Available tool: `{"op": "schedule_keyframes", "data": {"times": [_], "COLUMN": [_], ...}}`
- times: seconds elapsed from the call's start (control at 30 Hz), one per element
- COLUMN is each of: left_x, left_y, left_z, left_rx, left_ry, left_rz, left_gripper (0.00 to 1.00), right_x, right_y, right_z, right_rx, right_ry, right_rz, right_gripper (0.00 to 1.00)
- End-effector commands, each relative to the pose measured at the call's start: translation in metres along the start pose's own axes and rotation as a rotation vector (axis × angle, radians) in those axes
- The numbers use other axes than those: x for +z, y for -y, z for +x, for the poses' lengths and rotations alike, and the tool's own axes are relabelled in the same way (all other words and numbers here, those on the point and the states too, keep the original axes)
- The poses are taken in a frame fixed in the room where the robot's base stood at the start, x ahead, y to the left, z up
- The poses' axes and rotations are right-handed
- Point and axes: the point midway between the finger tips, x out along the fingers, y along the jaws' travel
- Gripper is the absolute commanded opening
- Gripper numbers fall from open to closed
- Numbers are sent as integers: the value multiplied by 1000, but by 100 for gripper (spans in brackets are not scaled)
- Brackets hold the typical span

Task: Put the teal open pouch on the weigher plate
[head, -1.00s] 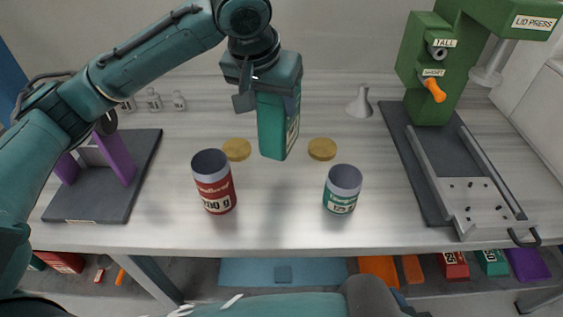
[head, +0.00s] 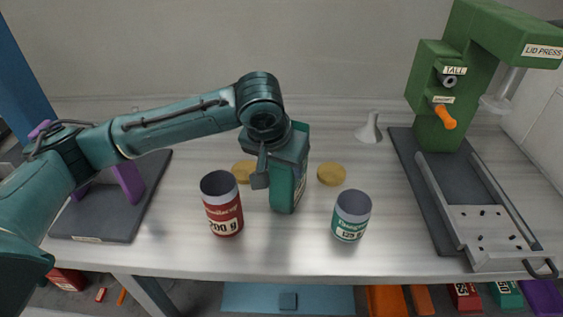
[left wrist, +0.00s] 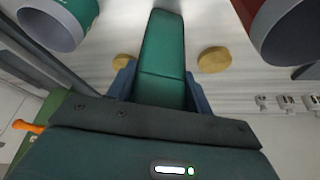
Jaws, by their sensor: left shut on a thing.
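The teal pouch (head: 290,178) is upright in the head view, between and just behind the red can and the small teal can. My left gripper (head: 270,160) is shut on it from the left side. In the left wrist view the pouch (left wrist: 163,45) runs out between the two fingers (left wrist: 160,92). I cannot tell whether its bottom touches the bench. Its open top is not clearly visible. I cannot pick out the weigher plate in these views. My right gripper is not in view.
A red can (head: 222,205) and a teal-labelled can (head: 351,217) stand near the front. Yellow lids (head: 331,174) lie behind. A dark plate with purple posts (head: 120,205) is at left. The green lid press (head: 440,95) and its tray (head: 485,232) are at right.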

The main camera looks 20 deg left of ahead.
Motion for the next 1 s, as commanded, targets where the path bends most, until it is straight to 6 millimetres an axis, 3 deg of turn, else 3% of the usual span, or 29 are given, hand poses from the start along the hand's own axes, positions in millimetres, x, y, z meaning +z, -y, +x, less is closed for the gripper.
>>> {"op": "schedule_keyframes", "data": {"times": [0.03,0.07,0.3,0.63,0.77,1.0], "left_x": [1,1,1,-1,-2,-2], "left_y": [0,0,0,0,0,0], "left_z": [2,2,2,-3,-22,-75], "left_rx": [1,0,0,0,1,1], "left_ry": [2,1,0,-2,-3,-4], "left_rz": [0,0,0,1,1,1], "left_gripper": [38,52,72,72,72,72], "right_x": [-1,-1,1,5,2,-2], "right_y": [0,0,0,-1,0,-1], "right_z": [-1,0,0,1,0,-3], "right_rx": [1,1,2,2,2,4], "right_ry": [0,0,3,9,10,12], "right_rz": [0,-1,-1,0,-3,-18], "right_gripper": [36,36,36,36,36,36]}}
